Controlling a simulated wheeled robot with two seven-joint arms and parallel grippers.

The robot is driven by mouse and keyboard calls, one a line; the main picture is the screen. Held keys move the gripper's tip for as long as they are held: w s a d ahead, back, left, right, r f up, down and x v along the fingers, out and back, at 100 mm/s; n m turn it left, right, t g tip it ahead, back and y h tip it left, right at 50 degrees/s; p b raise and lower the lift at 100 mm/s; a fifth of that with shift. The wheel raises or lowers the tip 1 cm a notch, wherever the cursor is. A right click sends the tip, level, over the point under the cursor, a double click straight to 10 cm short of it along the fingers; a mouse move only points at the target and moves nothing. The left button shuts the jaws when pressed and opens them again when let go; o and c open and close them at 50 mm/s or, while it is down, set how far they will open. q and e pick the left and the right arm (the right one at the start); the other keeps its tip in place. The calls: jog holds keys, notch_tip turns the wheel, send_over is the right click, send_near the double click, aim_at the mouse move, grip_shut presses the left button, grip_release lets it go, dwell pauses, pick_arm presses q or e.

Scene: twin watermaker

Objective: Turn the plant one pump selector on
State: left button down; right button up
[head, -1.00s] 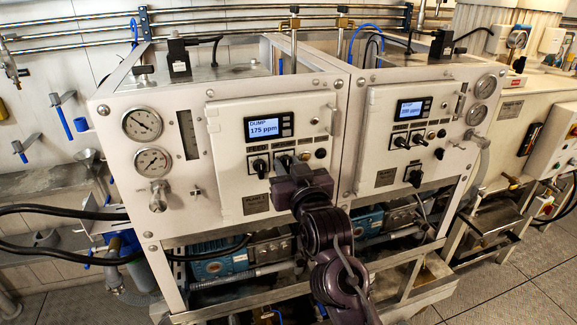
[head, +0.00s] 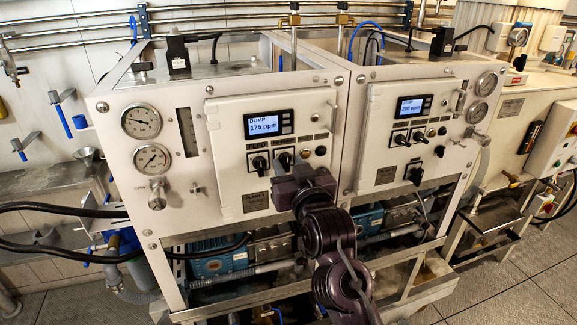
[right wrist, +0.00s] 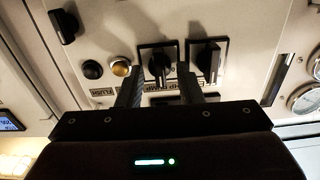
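The plant one panel (head: 228,150) is the left white panel in the head view, with a display (head: 269,123) reading DUMP 175 ppm. The pump selector (head: 285,160) is the black knob right of the feed selector (head: 259,163). My right gripper (head: 290,173) is in front of the panel just below the pump selector. In the right wrist view the panel appears upside down. The fingers of my right gripper (right wrist: 160,88) are apart, one to each side of the pump selector (right wrist: 158,66), with gaps beside its handle. The feed selector (right wrist: 208,62) is just outside the right finger. My left gripper is out of view.
A brass button (right wrist: 121,66) and a black button (right wrist: 93,70) sit close to the left finger in the right wrist view. The plant two panel (head: 378,150), with its own selectors, stands to the right. Pressure gauges (head: 141,121) are at the left.

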jog(key=b+v, duration=0.2)
jog(key=v, duration=0.4)
jog(key=shift+s, duration=0.4)
jog(key=shift+d, duration=0.1)
